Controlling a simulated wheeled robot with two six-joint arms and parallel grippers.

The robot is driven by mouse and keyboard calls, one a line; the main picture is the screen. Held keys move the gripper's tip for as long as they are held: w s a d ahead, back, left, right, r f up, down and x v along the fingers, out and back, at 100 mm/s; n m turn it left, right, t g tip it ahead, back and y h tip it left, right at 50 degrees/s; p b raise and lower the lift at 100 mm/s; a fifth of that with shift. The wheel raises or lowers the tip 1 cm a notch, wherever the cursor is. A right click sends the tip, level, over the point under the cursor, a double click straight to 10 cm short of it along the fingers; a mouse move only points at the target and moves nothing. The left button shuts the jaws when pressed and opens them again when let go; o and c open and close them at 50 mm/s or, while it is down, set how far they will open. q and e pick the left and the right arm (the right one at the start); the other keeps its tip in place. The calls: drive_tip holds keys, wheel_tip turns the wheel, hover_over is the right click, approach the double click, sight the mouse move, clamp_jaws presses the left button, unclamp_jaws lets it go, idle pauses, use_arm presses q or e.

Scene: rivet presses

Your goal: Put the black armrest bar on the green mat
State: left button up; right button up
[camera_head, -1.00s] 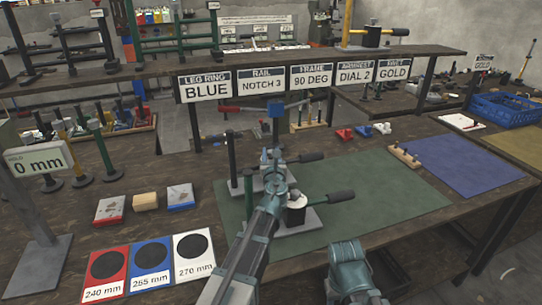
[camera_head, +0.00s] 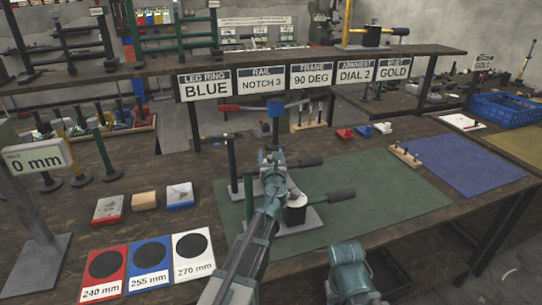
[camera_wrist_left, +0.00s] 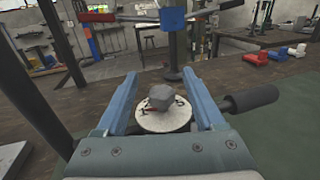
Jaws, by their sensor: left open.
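The green mat (camera_head: 390,190) lies on the workbench, and part of it shows at the right of the left wrist view (camera_wrist_left: 290,115). My left gripper (camera_head: 273,160) is open over the mat's left part, at a press with black handles (camera_head: 341,197). In the left wrist view its blue fingers (camera_wrist_left: 168,98) stand on either side of a pale round disc (camera_wrist_left: 165,117) with a grey knob. A black upright bar (camera_head: 232,160) stands left of the gripper. I cannot tell which black bar is the armrest bar. My right gripper is not in view.
Red, blue and white length cards (camera_head: 150,281) lie at the front left. Small blocks (camera_head: 145,201) lie behind them. A pegged wooden block (camera_head: 404,155) sits by the mat's right edge, near a blue mat (camera_head: 470,165). The mat's right part is clear.

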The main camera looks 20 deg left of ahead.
use_arm(q)
drive_tip(key=shift+r+p, duration=0.85)
drive_tip(key=shift+p, duration=0.05)
drive_tip(key=v, duration=1.2)
drive_tip(key=shift+f+b, duration=0.25)
drive_tip(key=shift+b, duration=0.05)
